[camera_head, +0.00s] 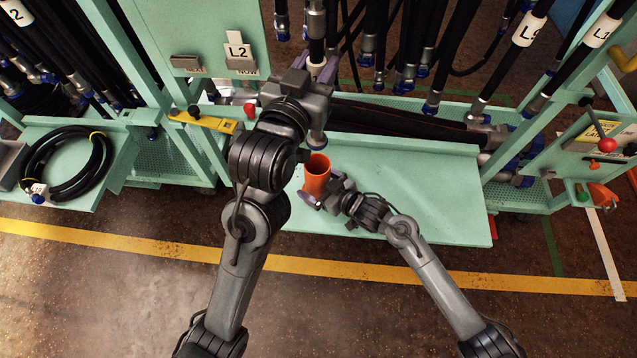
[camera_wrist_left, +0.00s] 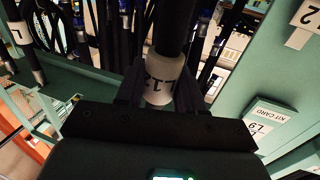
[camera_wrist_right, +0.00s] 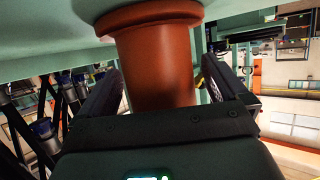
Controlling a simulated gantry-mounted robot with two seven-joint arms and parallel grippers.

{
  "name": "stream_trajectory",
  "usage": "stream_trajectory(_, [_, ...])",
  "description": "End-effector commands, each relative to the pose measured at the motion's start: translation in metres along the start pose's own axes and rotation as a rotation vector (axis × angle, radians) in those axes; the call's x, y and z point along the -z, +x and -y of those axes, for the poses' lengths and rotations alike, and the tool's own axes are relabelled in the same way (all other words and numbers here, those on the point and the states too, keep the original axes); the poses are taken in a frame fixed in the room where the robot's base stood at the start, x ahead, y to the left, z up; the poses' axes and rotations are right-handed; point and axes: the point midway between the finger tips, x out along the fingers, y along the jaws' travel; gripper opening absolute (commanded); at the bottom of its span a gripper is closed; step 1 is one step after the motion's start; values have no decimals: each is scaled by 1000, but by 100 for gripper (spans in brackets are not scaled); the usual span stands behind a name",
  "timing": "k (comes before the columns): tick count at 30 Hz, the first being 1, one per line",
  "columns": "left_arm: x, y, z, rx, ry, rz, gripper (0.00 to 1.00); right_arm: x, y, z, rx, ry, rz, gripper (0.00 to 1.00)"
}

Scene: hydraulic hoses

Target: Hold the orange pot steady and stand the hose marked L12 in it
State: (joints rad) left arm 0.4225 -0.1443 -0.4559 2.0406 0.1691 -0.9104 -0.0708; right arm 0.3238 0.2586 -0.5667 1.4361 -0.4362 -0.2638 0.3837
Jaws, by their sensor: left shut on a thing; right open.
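The orange pot (camera_head: 317,180) stands upright on the green shelf near its front edge. My right gripper (camera_head: 323,192) is open with its fingers on either side of the pot; in the right wrist view the pot (camera_wrist_right: 160,65) sits between them, with gaps beside it. My left gripper (camera_head: 317,72) is shut on a black hose (camera_head: 316,28) at its white label. In the left wrist view the label (camera_wrist_left: 160,82) is partly covered and reads roughly L1-something.
More black hoses (camera_head: 400,50) hang behind on the rack. Thick dark hoses (camera_head: 400,120) lie along the back of the shelf (camera_head: 420,190). A coiled hose (camera_head: 70,160) lies on the left tray. The shelf right of the pot is clear.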

Motion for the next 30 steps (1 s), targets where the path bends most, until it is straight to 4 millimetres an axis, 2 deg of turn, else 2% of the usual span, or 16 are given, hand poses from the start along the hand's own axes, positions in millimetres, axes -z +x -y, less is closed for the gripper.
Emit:
stream_trajectory(5, [1, 0, 0, 0, 0, -3, 0, 0, 0, 0, 0, 0, 0, 100])
stream_trajectory(17, [1, 0, 0, 0, 0, -3, 0, 0, 0, 0, 0, 0, 0, 39])
stream_trajectory(20, [-3, 0, 0, -1, 1, -2, 0, 0, 0, 0, 0, 0, 0, 39])
stream_trajectory(30, [-56, 0, 1, -24, 0, 0, 0, 0, 0, 0, 0, 0, 0, 39])
